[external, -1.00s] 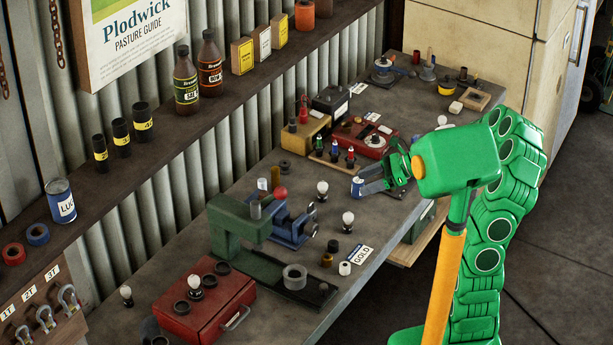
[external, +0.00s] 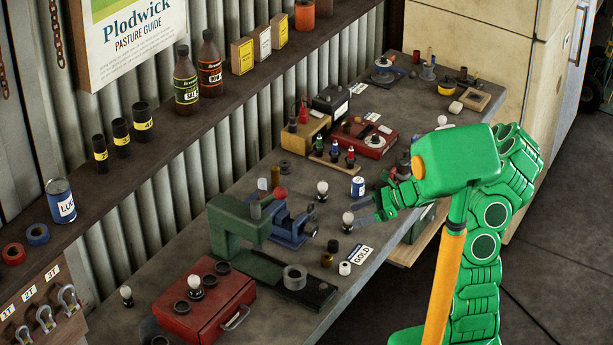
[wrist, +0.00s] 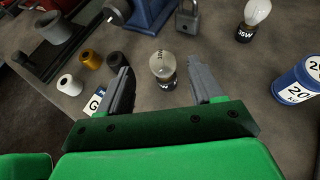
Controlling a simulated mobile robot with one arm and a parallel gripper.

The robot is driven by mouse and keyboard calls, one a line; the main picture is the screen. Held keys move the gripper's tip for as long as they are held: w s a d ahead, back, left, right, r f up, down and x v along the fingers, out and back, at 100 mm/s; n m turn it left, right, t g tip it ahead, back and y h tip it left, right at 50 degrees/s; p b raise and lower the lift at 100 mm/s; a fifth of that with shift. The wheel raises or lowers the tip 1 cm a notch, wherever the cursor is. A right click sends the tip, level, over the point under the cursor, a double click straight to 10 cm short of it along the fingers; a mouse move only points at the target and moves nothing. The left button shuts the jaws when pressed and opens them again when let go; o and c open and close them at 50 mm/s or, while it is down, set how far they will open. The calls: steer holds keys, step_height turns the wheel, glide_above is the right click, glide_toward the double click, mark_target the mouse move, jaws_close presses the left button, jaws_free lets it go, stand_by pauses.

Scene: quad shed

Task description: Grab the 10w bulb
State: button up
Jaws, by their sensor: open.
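My gripper (wrist: 158,70) is open, with its two fingers on either side of a clear bulb (wrist: 163,66) that stands upright on the bench. The bulb has a dark base whose small label is too partial to read surely in the wrist view. A gap shows between the bulb and each finger. In the external view my gripper (external: 366,210) is low over the bench, just right of this bulb (external: 347,219). A second bulb (wrist: 256,14), marked 35W, stands farther off at upper right in the wrist view; it also shows in the external view (external: 322,188).
A blue-and-white 20 KG can (wrist: 297,88) stands right of my gripper. A padlock (wrist: 188,18) and blue vise (external: 291,224) lie beyond the bulb. Small cylinders and a GOLD card (external: 359,256) are close by. Other bulbs stand near the red box (external: 215,310).

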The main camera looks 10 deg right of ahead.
mark_target(348, 222)
steer(key=shift+x, duration=2.95)
steer(key=shift+w, duration=0.15)
steer(key=shift+c, duration=0.4)
steer(key=c, duration=1)
steer(key=shift+r, duration=0.15)
